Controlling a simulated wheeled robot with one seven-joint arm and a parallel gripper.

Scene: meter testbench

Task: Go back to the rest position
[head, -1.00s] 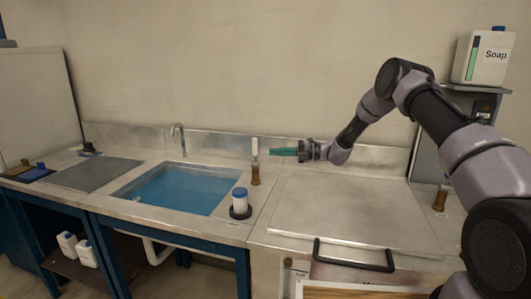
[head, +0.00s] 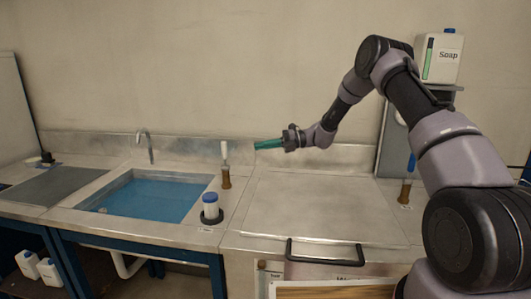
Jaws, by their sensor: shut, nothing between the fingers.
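My gripper (head: 256,145) has teal fingers and shows near the middle of the head view. It is shut and holds nothing. It points left and hangs above the bench (head: 240,200), just right of a brush-like item with a white top and amber base (head: 225,165). It looks close to that item, but I cannot tell whether they touch. My arm reaches in from the right side, bent high at its elbow.
A sink with blue water (head: 155,197) lies left. A white container with a blue cap (head: 211,205) stands in a dark holder. A flat lid with a black handle (head: 325,250) fills the middle. A Soap bottle (head: 442,58) stands on a shelf at right. A blue-handled item (head: 409,170) stands below.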

